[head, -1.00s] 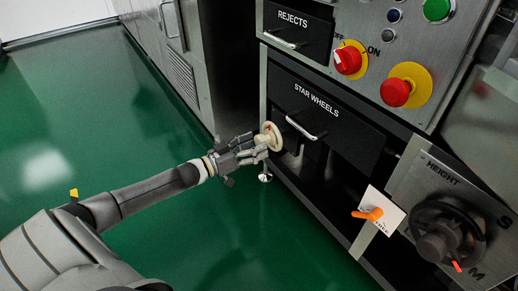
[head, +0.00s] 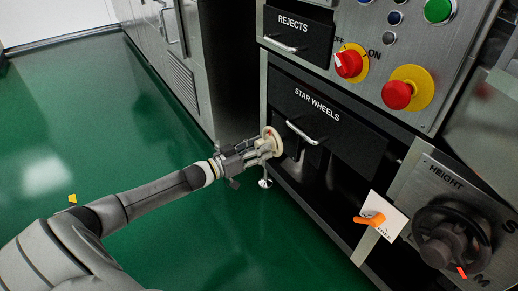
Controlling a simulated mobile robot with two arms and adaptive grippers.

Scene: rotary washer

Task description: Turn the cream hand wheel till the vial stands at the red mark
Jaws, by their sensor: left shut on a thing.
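The cream hand wheel (head: 273,141) is on the machine's front, at the left edge of the STAR WHEELS drawer. A small red spot shows on its face. My left gripper (head: 265,147) is shut on the wheel, reaching it from the left. Its fingers cover part of the wheel's near side. The vial and the red mark cannot be made out in this view. My right gripper is not in view.
The STAR WHEELS drawer (head: 335,122) and its handle lie right beside the wheel. A black HEIGHT wheel (head: 447,236), an orange lever (head: 370,220) and a red emergency button (head: 397,95) are further right. Green floor (head: 110,130) is clear at left.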

